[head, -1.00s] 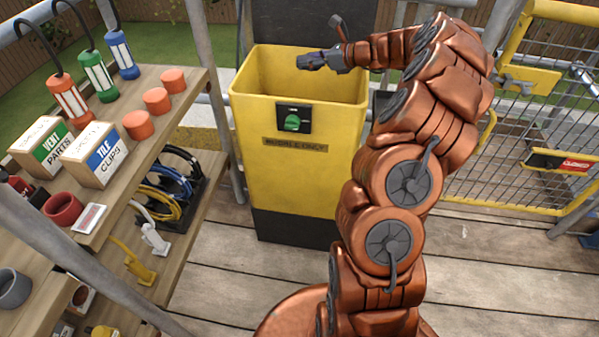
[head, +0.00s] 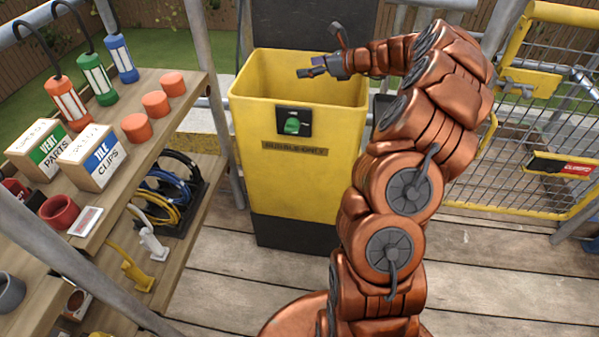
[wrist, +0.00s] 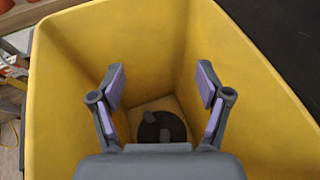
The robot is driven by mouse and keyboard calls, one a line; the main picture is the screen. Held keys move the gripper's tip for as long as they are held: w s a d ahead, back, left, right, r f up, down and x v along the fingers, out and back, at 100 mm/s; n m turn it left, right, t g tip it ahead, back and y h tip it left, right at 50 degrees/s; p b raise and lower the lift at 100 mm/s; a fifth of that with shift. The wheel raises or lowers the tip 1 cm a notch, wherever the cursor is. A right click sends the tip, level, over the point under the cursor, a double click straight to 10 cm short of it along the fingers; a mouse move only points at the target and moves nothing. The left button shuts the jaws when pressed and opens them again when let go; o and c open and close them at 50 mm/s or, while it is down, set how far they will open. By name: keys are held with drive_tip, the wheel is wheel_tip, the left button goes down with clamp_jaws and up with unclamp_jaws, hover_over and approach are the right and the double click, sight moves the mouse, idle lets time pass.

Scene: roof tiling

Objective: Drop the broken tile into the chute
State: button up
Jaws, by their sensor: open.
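The chute is a tall yellow bin (head: 300,185) with an open top, a dark base and a green knob (head: 292,126) on its front. My gripper (head: 306,67) is over the chute's open mouth. In the wrist view, my gripper (wrist: 162,86) has its purple-padded fingers spread wide, with nothing between them. The chute's yellow inner walls (wrist: 75,70) surround it. A dark round area (wrist: 161,128) with small grey shapes on it shows at the bottom. I cannot tell whether these shapes are the broken tile, and no tile shows elsewhere.
A wooden shelf (head: 190,85) at left holds lamps, orange caps and boxes of vent parts (head: 38,150) and tile clips (head: 90,157). A yellow mesh gate (head: 530,120) with a red sign is at right. Plank floor (head: 240,270) lies clear before the chute.

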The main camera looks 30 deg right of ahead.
drive_tip(key=v, duration=1.2)
